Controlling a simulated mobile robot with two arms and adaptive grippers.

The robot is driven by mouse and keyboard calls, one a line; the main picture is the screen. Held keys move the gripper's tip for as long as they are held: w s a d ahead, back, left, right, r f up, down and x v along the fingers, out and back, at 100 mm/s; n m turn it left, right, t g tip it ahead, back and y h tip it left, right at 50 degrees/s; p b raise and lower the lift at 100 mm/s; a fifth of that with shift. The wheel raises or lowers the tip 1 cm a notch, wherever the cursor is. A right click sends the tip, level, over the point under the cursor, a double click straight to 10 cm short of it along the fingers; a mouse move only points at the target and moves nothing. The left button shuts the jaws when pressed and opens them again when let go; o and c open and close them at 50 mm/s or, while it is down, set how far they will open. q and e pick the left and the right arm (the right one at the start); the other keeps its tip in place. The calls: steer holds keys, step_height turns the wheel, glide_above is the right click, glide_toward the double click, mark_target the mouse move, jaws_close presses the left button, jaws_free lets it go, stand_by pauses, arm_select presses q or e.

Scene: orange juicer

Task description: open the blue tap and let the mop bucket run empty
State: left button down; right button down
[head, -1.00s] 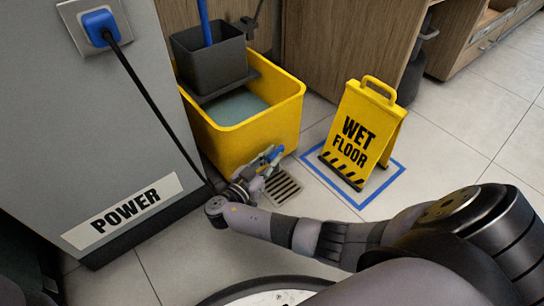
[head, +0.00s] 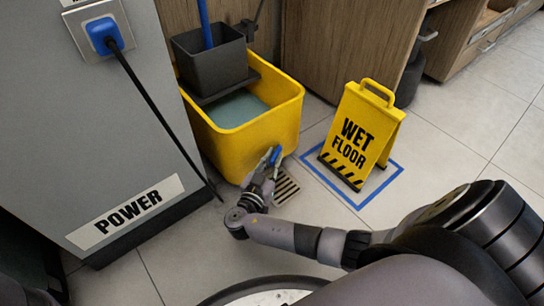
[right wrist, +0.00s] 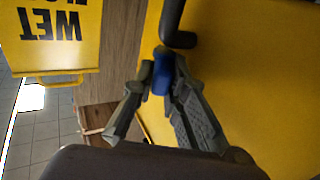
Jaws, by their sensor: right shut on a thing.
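The yellow mop bucket (head: 250,139) stands on the floor beside the grey cabinet, with greyish water (head: 236,108) in it. The blue tap handle (head: 276,155) is low on the bucket's front. In the right wrist view the blue handle (right wrist: 163,72) sits between the fingertips, below a dark spout (right wrist: 173,28). My right gripper (head: 268,168) is shut on the blue tap handle; it also shows in the right wrist view (right wrist: 160,85). I cannot see any water running out. My left gripper is not in view.
A floor drain (head: 286,186) lies under the tap, partly hidden by my gripper. A yellow wet floor sign (head: 358,138) stands in a blue taped square to the right. A black cord runs from the blue plug (head: 103,34) down the cabinet (head: 70,120).

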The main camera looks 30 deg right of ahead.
steer(key=shift+s+d+n+t+y, duration=0.15)
steer(key=shift+n+t+y, duration=0.35)
steer(key=shift+t, duration=0.1)
steer(key=shift+s+d+n+t+y, duration=0.1)
steer(key=shift+n+t+y, duration=0.3)
steer(key=shift+n+t, duration=0.15)
steer(key=shift+s+d+r+n+t+y+b, duration=0.1)
steer(key=shift+d+n+t+y+b, duration=0.2)
steer(key=shift+n+t+y+b, duration=1.25)
steer(key=shift+s+d+f+n+t+y+b, duration=0.1)
steer(key=shift+d+n+t+y+b, duration=0.3)
steer(key=shift+n+y, duration=2.2)
steer(key=shift+d+r+n+t+y+b, duration=0.15)
steer(key=shift+n+t+y+b, duration=1)
steer(key=shift+y, duration=1.9)
steer(key=c, duration=1.9)
jaws_free()
